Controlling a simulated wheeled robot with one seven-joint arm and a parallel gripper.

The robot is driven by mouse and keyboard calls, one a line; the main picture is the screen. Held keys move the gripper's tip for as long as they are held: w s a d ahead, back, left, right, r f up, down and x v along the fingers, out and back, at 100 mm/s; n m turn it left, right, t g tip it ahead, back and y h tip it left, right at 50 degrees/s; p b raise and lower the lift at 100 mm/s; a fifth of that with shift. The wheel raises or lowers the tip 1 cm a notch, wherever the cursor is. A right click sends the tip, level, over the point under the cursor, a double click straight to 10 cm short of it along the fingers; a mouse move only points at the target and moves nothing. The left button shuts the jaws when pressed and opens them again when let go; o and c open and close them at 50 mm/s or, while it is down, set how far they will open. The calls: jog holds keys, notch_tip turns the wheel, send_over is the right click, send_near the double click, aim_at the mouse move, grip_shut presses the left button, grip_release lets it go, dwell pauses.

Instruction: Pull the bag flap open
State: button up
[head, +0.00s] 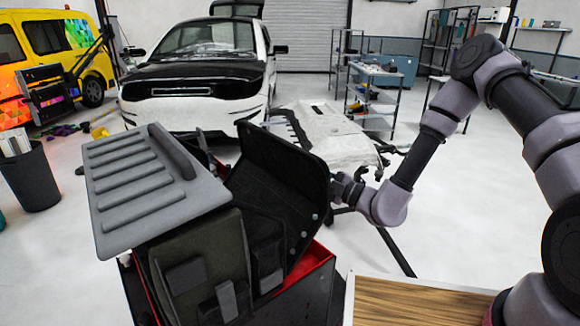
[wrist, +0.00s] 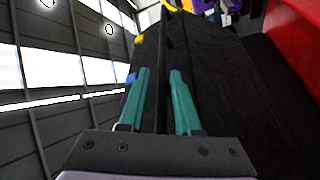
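The dark bag (head: 205,262) with pockets stands at the lower left of the head view. Its black flap (head: 285,175) stands up and leans to the right, away from the bag's body. My gripper (head: 338,188) is at the flap's right edge. In the wrist view the two teal fingers (wrist: 159,72) are partly apart, with the dark flap (wrist: 235,95) between and beyond them. The gripper appears shut on the flap's edge. The fingertips are hidden by the flap in the head view.
A red tray edge (head: 318,262) shows below the flap. A wooden tabletop (head: 415,303) is at the lower right. A white and black car (head: 205,75) and a shelf (head: 378,95) stand behind.

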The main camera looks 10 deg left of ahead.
jog(key=v, duration=1.6)
jog(key=shift+s+f, duration=0.35)
dwell(0.7)
jog(key=shift+d, duration=0.15)
